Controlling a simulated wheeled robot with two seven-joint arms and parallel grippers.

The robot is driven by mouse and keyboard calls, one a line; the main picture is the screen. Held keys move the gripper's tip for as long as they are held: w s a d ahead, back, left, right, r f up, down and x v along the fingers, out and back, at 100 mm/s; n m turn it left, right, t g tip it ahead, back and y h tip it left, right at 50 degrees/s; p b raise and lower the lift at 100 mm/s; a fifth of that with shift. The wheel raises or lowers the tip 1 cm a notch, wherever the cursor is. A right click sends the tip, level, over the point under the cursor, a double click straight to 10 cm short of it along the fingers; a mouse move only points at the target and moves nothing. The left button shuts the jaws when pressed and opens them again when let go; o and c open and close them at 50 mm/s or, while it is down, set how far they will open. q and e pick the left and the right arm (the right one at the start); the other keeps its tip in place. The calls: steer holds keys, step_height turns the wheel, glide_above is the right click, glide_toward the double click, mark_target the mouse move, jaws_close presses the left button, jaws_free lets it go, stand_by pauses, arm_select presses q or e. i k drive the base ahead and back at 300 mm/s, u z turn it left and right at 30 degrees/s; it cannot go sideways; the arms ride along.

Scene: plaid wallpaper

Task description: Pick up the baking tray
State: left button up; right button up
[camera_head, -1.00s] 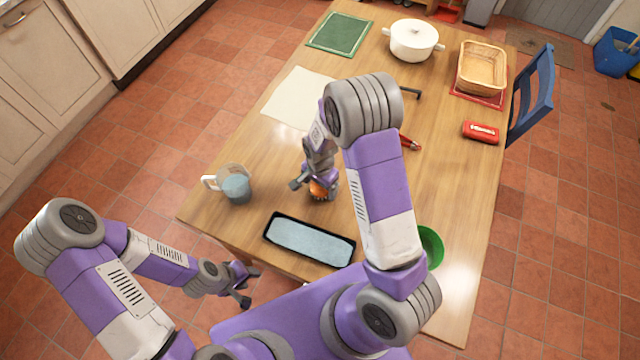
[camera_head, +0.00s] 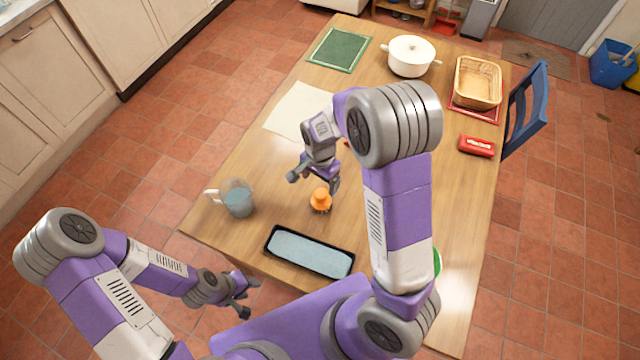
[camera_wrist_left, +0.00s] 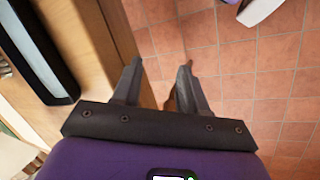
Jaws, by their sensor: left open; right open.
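The baking tray (camera_head: 309,252) is a dark rectangular tray with a pale blue-grey inside, flat on the wooden table near its front edge. Part of it shows at the upper left of the left wrist view (camera_wrist_left: 38,45). My left gripper (camera_head: 248,295) is open and empty, off the table's front edge and to the left of the tray. In the left wrist view its fingers (camera_wrist_left: 158,82) are apart, with floor between and beyond them. My right gripper (camera_head: 314,178) is open above the table behind the tray, just above an orange object (camera_head: 320,201), and holds nothing.
A glass jug (camera_head: 237,198) stands left of the tray. A cream sheet (camera_head: 297,111), green mat (camera_head: 339,50), white pot (camera_head: 411,56), basket (camera_head: 478,82) and red case (camera_head: 477,146) lie farther back. A green bowl (camera_head: 437,262) is mostly hidden behind my right arm.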

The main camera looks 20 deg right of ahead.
mark_target(336, 263)
steer(key=z, duration=0.15)
steer(key=k, duration=1)
steer(key=u, duration=0.15)
